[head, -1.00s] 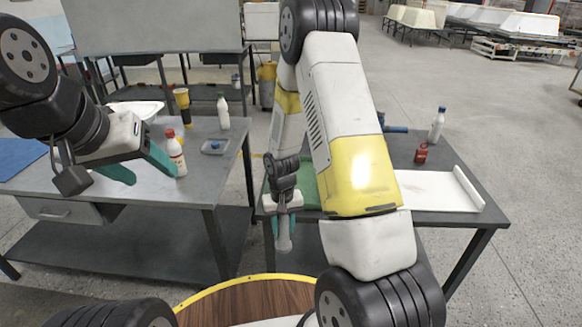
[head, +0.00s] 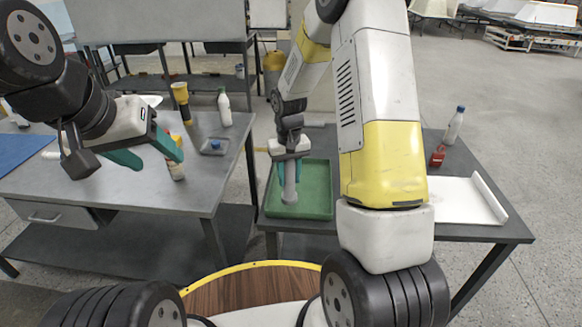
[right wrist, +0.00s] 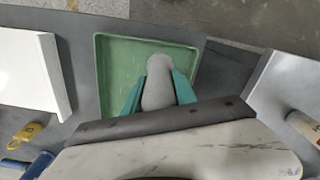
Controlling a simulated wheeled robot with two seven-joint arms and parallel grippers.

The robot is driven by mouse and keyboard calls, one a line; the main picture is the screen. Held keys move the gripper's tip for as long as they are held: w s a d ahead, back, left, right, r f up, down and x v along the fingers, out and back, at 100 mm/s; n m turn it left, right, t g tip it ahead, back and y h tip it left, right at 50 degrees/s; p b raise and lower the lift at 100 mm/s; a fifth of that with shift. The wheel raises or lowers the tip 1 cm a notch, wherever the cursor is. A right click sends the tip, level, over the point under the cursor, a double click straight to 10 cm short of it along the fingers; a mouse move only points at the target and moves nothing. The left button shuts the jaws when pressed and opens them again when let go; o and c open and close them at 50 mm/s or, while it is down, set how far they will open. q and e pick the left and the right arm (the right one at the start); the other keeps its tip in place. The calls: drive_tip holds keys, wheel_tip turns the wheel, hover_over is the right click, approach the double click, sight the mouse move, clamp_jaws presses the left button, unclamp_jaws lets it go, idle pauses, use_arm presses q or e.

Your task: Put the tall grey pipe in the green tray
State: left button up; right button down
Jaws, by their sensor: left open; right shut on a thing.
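The tall grey pipe (head: 290,184) is upright between the fingers of my right gripper (head: 290,168). My right gripper is shut on it, over the left part of the green tray (head: 318,206). In the right wrist view the pipe (right wrist: 159,85) shows between the teal fingers, with the green tray (right wrist: 113,85) beneath. I cannot tell whether the pipe's lower end touches the tray floor. My left gripper (head: 150,158) is open and empty above the left table.
The tray stands on the right table, beside a white board (head: 462,203), a red object (head: 437,156) and a bottle (head: 454,126). The left table holds a white bottle (head: 224,108), a small blue-topped dish (head: 215,147) and a yellow-black cup (head: 181,103). A gap separates the tables.

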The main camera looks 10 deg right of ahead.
drive_tip(key=shift+w+d+f, duration=0.25)
drive_tip(key=shift+d+f, duration=0.4)
drive_tip(key=shift+w+d+f, duration=0.25)
drive_tip(key=shift+d+f, duration=0.35)
drive_tip(key=shift+f, duration=0.05)
drive_tip(key=shift+w+d+f, duration=0.25)
drive_tip(key=shift+d+f, duration=0.4)
drive_tip(key=c, duration=1)
unclamp_jaws()
drive_tip(key=shift+f, duration=0.1)
